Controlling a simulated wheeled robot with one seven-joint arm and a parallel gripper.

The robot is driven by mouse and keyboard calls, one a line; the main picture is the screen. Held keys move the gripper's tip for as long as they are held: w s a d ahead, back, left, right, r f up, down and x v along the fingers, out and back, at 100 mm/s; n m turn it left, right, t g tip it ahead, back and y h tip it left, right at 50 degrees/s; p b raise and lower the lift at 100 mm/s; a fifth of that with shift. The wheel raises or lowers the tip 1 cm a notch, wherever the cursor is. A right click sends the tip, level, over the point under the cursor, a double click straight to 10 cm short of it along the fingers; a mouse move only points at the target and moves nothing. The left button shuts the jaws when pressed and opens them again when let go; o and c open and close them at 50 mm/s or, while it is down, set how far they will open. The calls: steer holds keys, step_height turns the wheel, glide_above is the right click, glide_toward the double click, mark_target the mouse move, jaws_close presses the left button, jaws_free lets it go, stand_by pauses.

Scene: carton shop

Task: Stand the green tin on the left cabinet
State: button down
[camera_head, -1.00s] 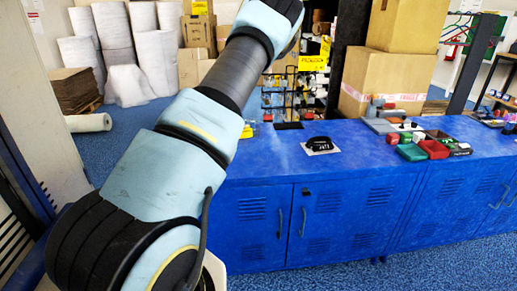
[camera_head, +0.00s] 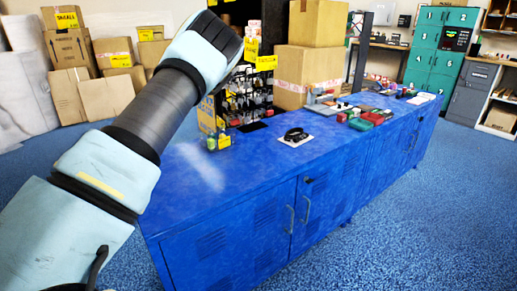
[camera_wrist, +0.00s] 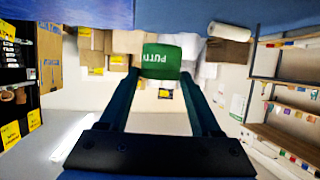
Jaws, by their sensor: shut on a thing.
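The green tin (camera_wrist: 161,61) has white lettering and is held between the fingers of my gripper (camera_wrist: 160,74) in the wrist view. The picture there is upside down, and I cannot tell how the tin is tilted. The head view shows my arm raised at the left, but the gripper and tin do not show there. The left cabinet (camera_head: 220,245) is blue, with vented doors and a wide blue top. The near left part of that top is bare. The tin is apart from any surface in the wrist view.
A black strap coil on a white card (camera_head: 296,138) lies on the top. Small green and yellow items (camera_head: 218,142) stand near its back edge. Red and green boxes (camera_head: 366,119) sit farther right. Cartons (camera_head: 306,75) rise behind. Blue floor (camera_head: 410,230) is free at the right.

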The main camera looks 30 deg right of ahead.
steer(key=s+d+r+n+y+b, duration=0.1)
steer(key=s+d+r+b, duration=0.15)
steer(key=d, duration=0.95)
steer(key=s+d+r+n+y+b, duration=0.1)
steer(key=s+d+r, duration=0.15)
steer(key=d, duration=0.95)
steer(key=shift+g, duration=0.4)
steer(key=f, duration=0.3)
steer(key=f+p, duration=0.1)
steer(key=f, duration=0.7)
steer(key=shift+s+a+p, duration=0.15)
steer(key=shift+s+p, duration=0.2)
steer(key=shift+p, duration=0.05)
steer(key=shift+f, duration=0.2)
steer(key=shift+c, duration=0.5)
jaws_free()
steer(key=shift+r, duration=0.1)
steer(key=shift+r, duration=0.1)
steer(key=b+v, duration=0.2)
steer(key=v, duration=1)
steer(key=shift+s, duration=0.1)
